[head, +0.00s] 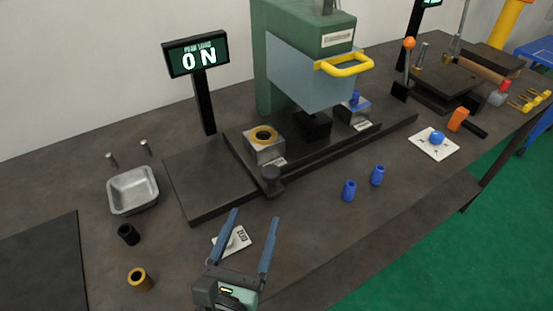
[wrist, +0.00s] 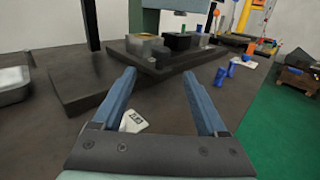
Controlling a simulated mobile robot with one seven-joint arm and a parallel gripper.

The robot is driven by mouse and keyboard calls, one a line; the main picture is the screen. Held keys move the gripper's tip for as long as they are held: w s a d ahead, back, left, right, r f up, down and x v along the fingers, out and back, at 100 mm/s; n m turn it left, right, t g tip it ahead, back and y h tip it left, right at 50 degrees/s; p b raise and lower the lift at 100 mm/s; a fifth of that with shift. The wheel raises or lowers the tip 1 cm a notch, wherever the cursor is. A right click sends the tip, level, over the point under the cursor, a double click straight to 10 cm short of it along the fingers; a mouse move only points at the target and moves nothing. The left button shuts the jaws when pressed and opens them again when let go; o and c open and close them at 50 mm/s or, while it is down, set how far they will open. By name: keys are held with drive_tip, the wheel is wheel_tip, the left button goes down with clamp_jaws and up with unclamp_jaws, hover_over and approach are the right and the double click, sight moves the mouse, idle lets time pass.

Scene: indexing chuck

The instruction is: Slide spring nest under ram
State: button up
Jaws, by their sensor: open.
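A green press (head: 274,60) with a pale grey-blue guard (head: 305,85) and yellow handle (head: 344,64) stands on a dark base. In front of it runs a dark slide (head: 325,150) with a round black knob (head: 271,178) at its left end. A grey block nest with a yellow ring (head: 263,138) sits on the left, outside the guard. Another grey nest with a blue part (head: 354,106) sits on the right. I cannot tell which is the spring nest; the ram is hidden. A black block (head: 314,125) is between them. My gripper (head: 256,215) is open and empty, in front of the knob, apart from it.
A white label card (head: 232,241) lies below my fingers. Two blue cylinders (head: 349,190) stand right of my gripper. A metal tray (head: 133,190), a black bushing (head: 129,234) and a brass bushing (head: 140,279) are left. A display (head: 196,57) stands behind.

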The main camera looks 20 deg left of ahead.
sight(268, 181)
drive_tip(key=w, duration=0.4)
drive_tip(key=w+a, duration=0.1)
drive_tip(key=w, duration=0.3)
drive_tip(key=w+p, duration=0.1)
drive_tip(key=w, duration=0.3)
drive_tip(key=shift+w+a, duration=0.15)
drive_tip(key=shift+a, duration=0.05)
clamp_jaws()
idle(1.0)
